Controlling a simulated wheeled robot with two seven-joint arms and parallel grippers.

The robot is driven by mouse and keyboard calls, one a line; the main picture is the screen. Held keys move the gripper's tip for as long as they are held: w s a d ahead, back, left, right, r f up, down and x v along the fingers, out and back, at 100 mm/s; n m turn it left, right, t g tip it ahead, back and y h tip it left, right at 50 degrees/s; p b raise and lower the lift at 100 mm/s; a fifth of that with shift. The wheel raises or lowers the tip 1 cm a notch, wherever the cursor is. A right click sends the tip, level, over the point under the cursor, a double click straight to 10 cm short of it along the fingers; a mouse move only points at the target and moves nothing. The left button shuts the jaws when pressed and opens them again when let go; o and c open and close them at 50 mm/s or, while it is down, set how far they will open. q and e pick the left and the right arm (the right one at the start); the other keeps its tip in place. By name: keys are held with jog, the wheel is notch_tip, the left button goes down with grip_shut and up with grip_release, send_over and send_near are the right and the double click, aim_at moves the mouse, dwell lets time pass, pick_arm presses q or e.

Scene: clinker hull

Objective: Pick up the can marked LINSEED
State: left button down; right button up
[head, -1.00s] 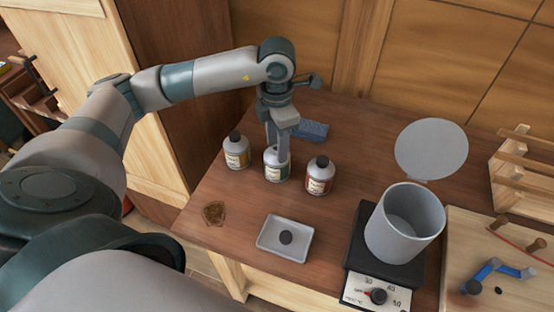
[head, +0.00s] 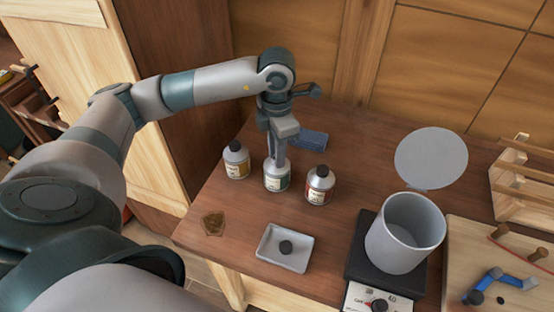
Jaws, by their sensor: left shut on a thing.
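Three small cans with dark caps stand in a loose row on the brown table. The left can (head: 236,161) has a yellowish label. The middle can (head: 276,178) has a green label. The right can (head: 319,186) has a red label. The lettering is too small to read, so I cannot tell which is marked LINSEED. My left gripper (head: 278,160) points down from above and is shut on the middle can, its fingers covering the cap. That can looks upright and at table level. My right gripper is not in view.
A blue block (head: 313,140) lies behind the cans. A pale tray (head: 271,257) with a dark knob is in front, beside a brown patch (head: 213,223). A grey pot (head: 388,247) with its lid raised stands on a heater at right. A wooden rack (head: 525,190) is far right.

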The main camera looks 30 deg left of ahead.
pick_arm(q)
jog(key=shift+r, duration=0.15)
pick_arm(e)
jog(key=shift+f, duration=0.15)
pick_arm(q)
jog(key=shift+r, duration=0.2)
notch_tip(320, 180, up, 3)
jog(key=shift+r+b, duration=0.1)
jog(key=shift+b, duration=0.95)
jog(key=shift+s+d+r, duration=0.4)
jog(key=shift+d+r, duration=0.05)
jog(key=shift+d, duration=0.3)
jog(key=s+d+r+b, duration=0.2)
jog(key=s+d+r, duration=0.3)
jog(key=d, duration=0.3)
jog(key=shift+s+d+r, duration=0.2)
jog(key=shift+s+r, duration=0.05)
jog(key=shift+r, duration=0.35)
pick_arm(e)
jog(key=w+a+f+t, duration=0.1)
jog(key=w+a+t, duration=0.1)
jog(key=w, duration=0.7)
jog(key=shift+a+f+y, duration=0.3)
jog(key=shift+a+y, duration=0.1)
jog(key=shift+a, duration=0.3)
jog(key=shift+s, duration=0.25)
